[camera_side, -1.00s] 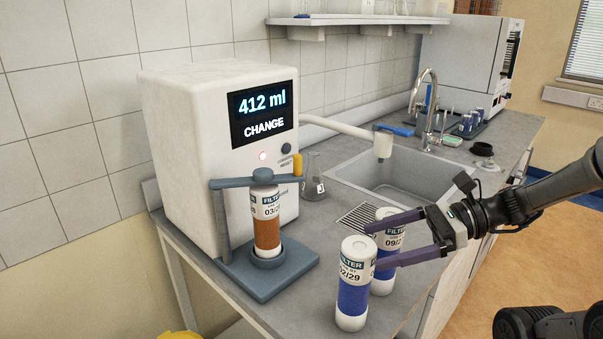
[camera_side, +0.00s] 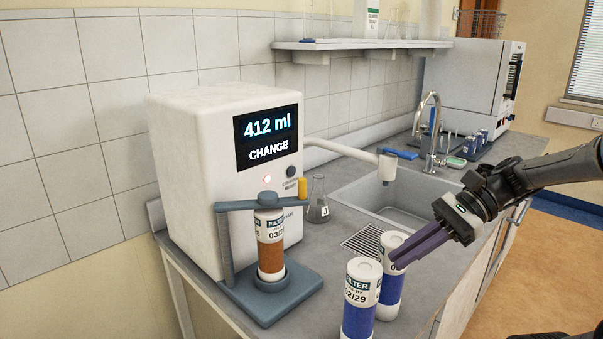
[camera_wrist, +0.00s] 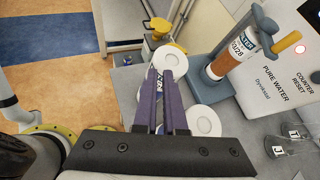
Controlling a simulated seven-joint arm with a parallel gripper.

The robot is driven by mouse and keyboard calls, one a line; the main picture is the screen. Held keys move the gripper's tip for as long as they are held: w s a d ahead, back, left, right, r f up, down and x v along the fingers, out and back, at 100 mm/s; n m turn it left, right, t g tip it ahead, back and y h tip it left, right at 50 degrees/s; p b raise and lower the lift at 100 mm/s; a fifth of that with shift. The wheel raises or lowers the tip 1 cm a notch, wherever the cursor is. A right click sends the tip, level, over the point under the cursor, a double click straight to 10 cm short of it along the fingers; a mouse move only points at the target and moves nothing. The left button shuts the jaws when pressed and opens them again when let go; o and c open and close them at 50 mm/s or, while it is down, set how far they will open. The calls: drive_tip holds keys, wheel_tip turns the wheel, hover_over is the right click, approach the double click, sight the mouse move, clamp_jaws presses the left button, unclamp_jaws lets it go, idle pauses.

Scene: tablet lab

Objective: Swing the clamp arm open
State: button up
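The clamp arm (camera_side: 262,202) is a grey-blue bar on an upright post beside the white machine. It lies across the top of a brown filter (camera_side: 271,246) standing in the base cup, and a yellow handle (camera_side: 302,188) stands at its right end. In the wrist view the clamp arm (camera_wrist: 264,20) and its yellow handle (camera_wrist: 286,42) are at upper right. My gripper (camera_side: 395,258) is to the right of the clamp, above the blue filters and apart from the handle. Its purple fingers are close together with nothing held; the wrist view shows only a narrow gap between them (camera_wrist: 160,76).
Two blue filters (camera_side: 360,300) (camera_side: 392,285) stand on the counter beneath my fingers. The machine (camera_side: 190,180) reads 412 ml and CHANGE. A flask (camera_side: 317,207) stands behind the handle, near the machine's spout (camera_side: 387,166). The sink (camera_side: 385,212) is behind.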

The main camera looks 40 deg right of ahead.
drive_tip(key=w+d+r+n+g+h, duration=0.1)
drive_tip(key=d+r+n, duration=0.1)
drive_tip(key=w+d+r+n+g+h, duration=0.1)
drive_tip(key=d+r+n+g+h, duration=0.1)
drive_tip(key=d, duration=0.1)
drive_tip(key=w+d+r+n+g+h, duration=0.1)
drive_tip(key=w+d+r+n+h, duration=0.1)
drive_tip(key=d+n, duration=0.1)
drive_tip(key=shift+d+r+g, duration=0.15)
drive_tip(key=shift+r+g, duration=0.1)
drive_tip(key=shift+g, duration=0.15)
clamp_jaws()
drive_tip(key=w+r+n+t+h, duration=0.1)
drive_tip(key=w+r+n+h, duration=0.25)
drive_tip(key=w+r, duration=0.35)
drive_tip(key=w+r+n+h, duration=0.2)
drive_tip(key=w+r+h, duration=0.25)
drive_tip(key=w, duration=0.55)
drive_tip(key=w+a+f+n, duration=0.1)
drive_tip(key=w+a+n, duration=0.1)
drive_tip(key=w+a, duration=0.2)
drive_tip(key=a, duration=0.3)
drive_tip(key=shift+a+f+t+y, duration=0.25)
drive_tip(key=shift+f+t+y, duration=0.05)
drive_tip(key=shift+y, duration=0.1)
wheel_tip(320, 180, down, 10)
drive_tip(key=shift+s+a+r, duration=0.2)
drive_tip(key=shift+s+r, duration=0.05)
